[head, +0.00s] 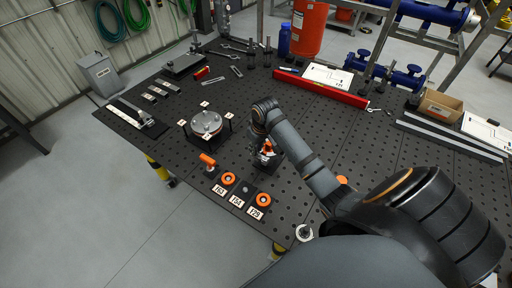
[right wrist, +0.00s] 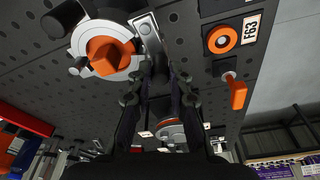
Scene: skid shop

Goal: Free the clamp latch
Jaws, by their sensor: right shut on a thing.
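My right gripper (head: 263,157) reaches down over the front part of the black perforated table, beside the clamp (head: 268,147), which the gripper and arm partly hide. In the right wrist view, the clamp shows an orange knob (right wrist: 108,52) on a pale round disc. A grey metal latch bar (right wrist: 151,38) runs from beside the disc toward my fingers. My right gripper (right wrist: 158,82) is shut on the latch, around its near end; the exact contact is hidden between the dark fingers. My left gripper is in neither view.
A round metal plate on a stand (head: 206,123) is left of the gripper. An orange handle (head: 208,160) and orange rings (head: 228,178) with labels are near the front edge. A red beam (head: 320,88) lies behind.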

